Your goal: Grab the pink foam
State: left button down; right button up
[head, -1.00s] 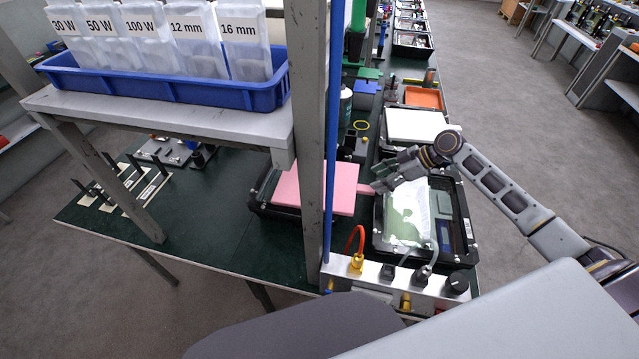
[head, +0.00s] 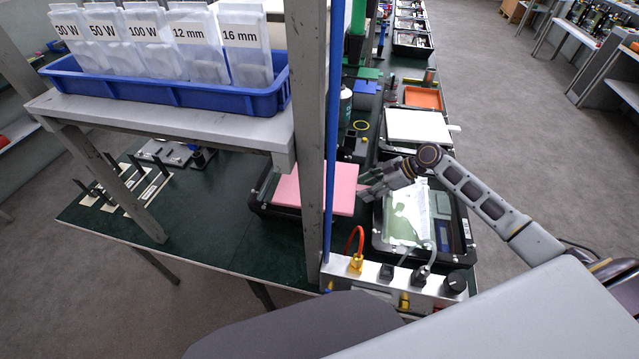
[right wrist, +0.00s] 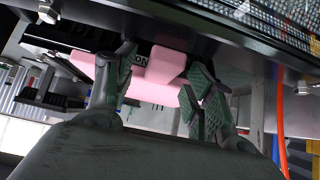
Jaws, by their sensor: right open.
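The pink foam (head: 344,190) is a flat slab lying on a black housing at the near edge of the green bench, partly hidden behind a grey post. My right gripper (head: 367,187) is at its right edge with the jaws open, around the spot where a narrow pink tab sticks out. In the right wrist view the pink foam (right wrist: 152,90) shows between and beyond the two spread fingers of my right gripper (right wrist: 158,82). I cannot tell whether the fingers touch it. My left gripper is not in view.
Right of the foam is a housing with a clear bag (head: 408,215). A switch box (head: 385,283) with an orange cable stands in front. The grey post (head: 311,130) and a shelf with a blue bin (head: 180,92) are close on the left. A white slab (head: 418,126) lies behind.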

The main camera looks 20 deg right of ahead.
jog(key=shift+c, duration=0.3)
jog(key=c, duration=1)
jog(key=shift+o, duration=0.2)
jog(key=shift+r, duration=0.1)
notch_tip(320, 180, up, 10)
jog(key=shift+b, duration=0.45)
